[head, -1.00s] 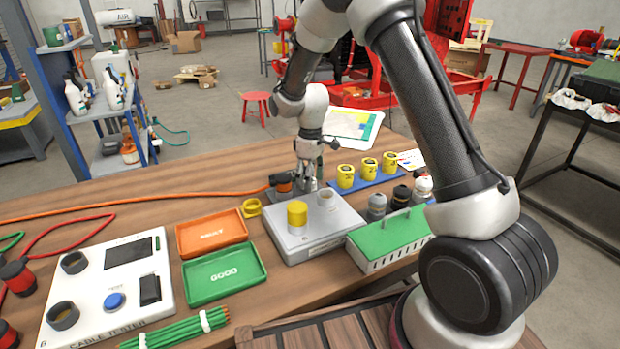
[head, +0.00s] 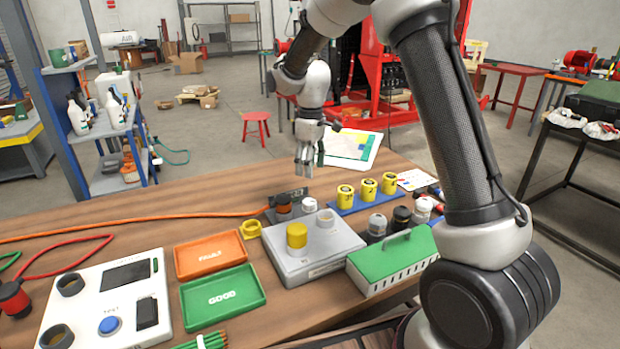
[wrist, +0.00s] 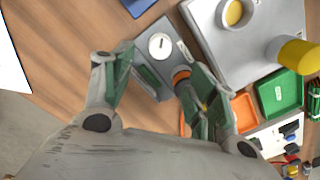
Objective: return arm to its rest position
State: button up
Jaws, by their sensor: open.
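My gripper (head: 308,162) hangs above the workbench (head: 130,220), behind the grey box, with its fingers pointing down. In the wrist view my gripper (wrist: 150,95) has its two fingers spread apart with nothing between them. Below it is a small dark stand (wrist: 150,50) with a white-topped round part (wrist: 161,46) and an orange-ringed part (wrist: 181,76). In the head view the stand (head: 288,195) sits at the back edge of the grey box (head: 335,250), clear of the fingers. My upper arm crosses the right of the head view.
A yellow cylinder (head: 297,236) stands on the grey box. Yellow cups (head: 367,189) stand in a blue strip to the right. A green-lidded caddy (head: 385,262), orange tray (head: 212,250), green tray (head: 223,296) and white tester (head: 105,305) occupy the front. Open air surrounds my gripper.

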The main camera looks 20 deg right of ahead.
jog(key=shift+r, duration=0.2)
jog(key=s+d+r+m+t, duration=0.1)
jog(key=s+d+r+m, duration=0.2)
jog(key=s, duration=0.8)
jog(key=s+d+r+m+t, duration=0.2)
jog(key=s+d+r, duration=0.4)
jog(key=s, duration=0.6)
jog(key=s+d+r+m+t, duration=0.1)
jog(key=s+d+r+m, duration=0.3)
jog(key=s, duration=0.7)
jog(key=shift+s+d+r+m+t, duration=0.15)
jog(key=shift+d+r+m+t, duration=0.15)
jog(key=shift+d+r, duration=0.55)
